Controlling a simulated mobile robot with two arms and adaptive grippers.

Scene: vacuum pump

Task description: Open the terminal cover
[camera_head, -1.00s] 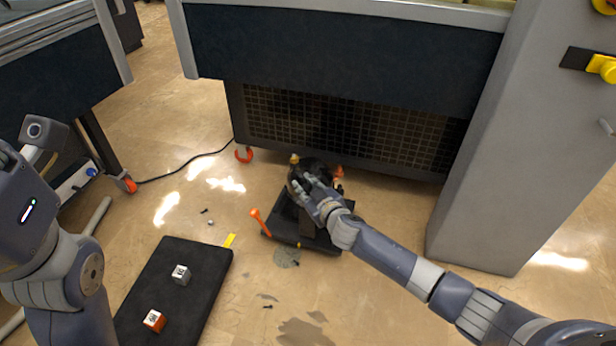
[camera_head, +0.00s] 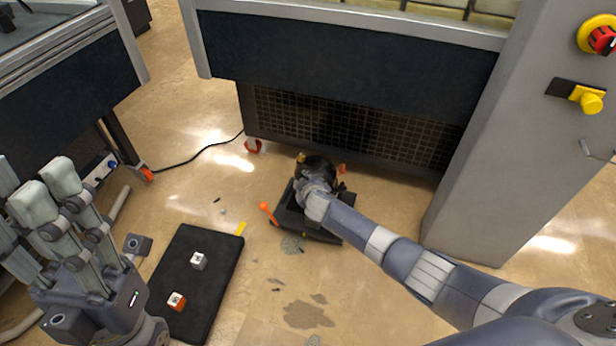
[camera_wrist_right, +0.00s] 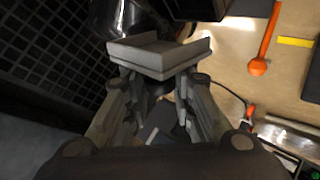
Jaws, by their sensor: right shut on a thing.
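The vacuum pump (camera_head: 318,169) is a dark body on a black base (camera_head: 306,228) on the floor, in front of the grille. My right gripper (camera_head: 313,186) is at the pump and hides much of its top. In the right wrist view my right gripper's fingers (camera_wrist_right: 160,68) are closed together at a pale grey channel-shaped piece (camera_wrist_right: 160,52), beside the dark glossy pump body (camera_wrist_right: 125,17). This piece appears to be the terminal cover; whether it is lifted I cannot tell. My left gripper (camera_head: 49,190) is open and empty at the left, its fingers extended.
A black mat (camera_head: 211,259) on the floor carries a white block (camera_head: 198,261) and an orange-and-white block (camera_head: 176,301). An orange-handled tool (camera_head: 268,212) stands by the pump base. A grey pillar (camera_head: 480,190) is at the right. A cable (camera_head: 195,157) crosses the floor.

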